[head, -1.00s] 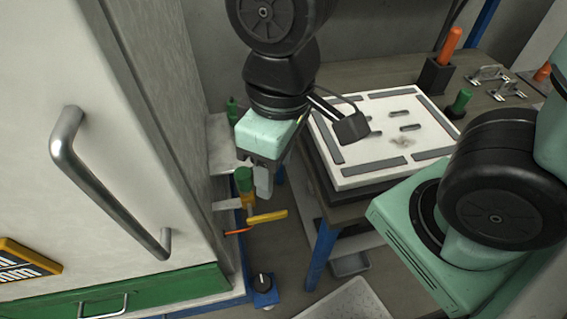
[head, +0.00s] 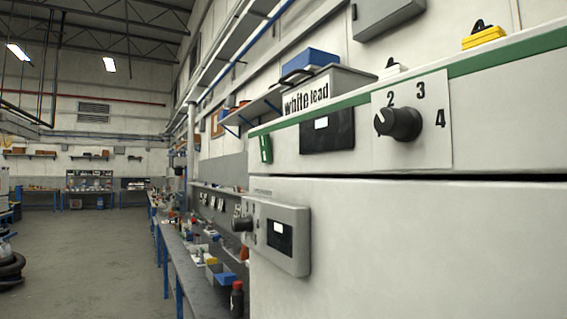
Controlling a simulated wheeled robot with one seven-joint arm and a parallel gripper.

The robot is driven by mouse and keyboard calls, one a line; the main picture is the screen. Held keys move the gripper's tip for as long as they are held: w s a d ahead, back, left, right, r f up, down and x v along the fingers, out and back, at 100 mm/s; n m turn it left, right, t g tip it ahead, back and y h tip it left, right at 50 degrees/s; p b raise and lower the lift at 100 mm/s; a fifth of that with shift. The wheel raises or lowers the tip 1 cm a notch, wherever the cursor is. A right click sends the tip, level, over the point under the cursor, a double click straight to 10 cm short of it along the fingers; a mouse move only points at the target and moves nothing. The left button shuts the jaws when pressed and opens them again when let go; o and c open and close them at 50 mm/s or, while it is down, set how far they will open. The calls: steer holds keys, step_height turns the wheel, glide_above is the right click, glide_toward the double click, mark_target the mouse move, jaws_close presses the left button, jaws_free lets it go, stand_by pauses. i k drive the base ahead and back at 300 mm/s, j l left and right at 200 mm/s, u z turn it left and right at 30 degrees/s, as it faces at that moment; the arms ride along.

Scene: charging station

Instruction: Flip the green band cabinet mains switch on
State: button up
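A white cabinet (head: 420,245) with a green band (head: 500,52) along its top edge stands close on the right in the head view. A small green switch-like piece (head: 265,149) sits at the left end of its upper panel. I cannot tell whether this is the mains switch or how it is set. A black rotary knob (head: 398,123) on a plate marked 2, 3 and 4 is on the same panel, with a dark display (head: 327,131) to its left. My gripper is not in view.
A grey box (head: 283,240) with a knob and small screen juts out at the cabinet's left edge. A "white lead" box (head: 325,92) and a yellow item (head: 483,38) show above the cabinet. A cluttered bench (head: 190,255) runs behind; open floor (head: 85,265) lies left.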

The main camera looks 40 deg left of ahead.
mark_target(265, 144)
steer(key=k+j+u, duration=0.1)
steer(key=u, duration=0.8)
steer(key=l+u, duration=0.15)
steer(key=u, duration=0.6)
steer(key=i+l, duration=0.05)
